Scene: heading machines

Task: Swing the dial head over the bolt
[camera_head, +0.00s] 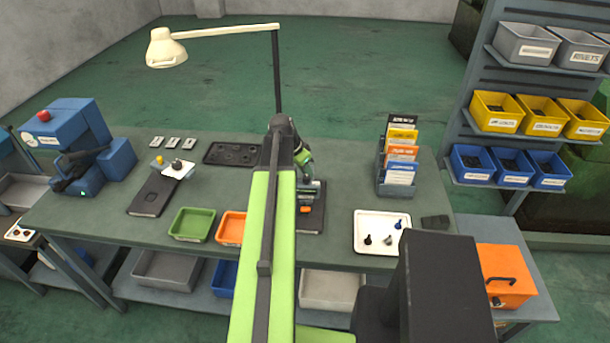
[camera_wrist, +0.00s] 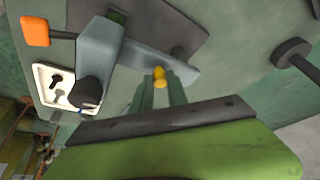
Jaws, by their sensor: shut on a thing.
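A gauge stand on a dark base plate (camera_head: 312,220) is partly hidden behind my arm in the head view. In the wrist view its grey head (camera_wrist: 100,50) has a grey arm (camera_wrist: 140,58), a dark round part (camera_wrist: 90,91) and an orange knob (camera_wrist: 35,31). My gripper (camera_wrist: 161,88) is shut on a small yellow knob (camera_wrist: 159,73) at the grey arm. The dial face is not visible.
A white tray (camera_head: 367,245) with several small parts stands right of the stand. A card rack (camera_head: 383,183) stands behind it. Green (camera_head: 191,225) and orange (camera_head: 232,226) bins lie left of my arm. A lamp (camera_head: 167,50) overhangs the table's back left.

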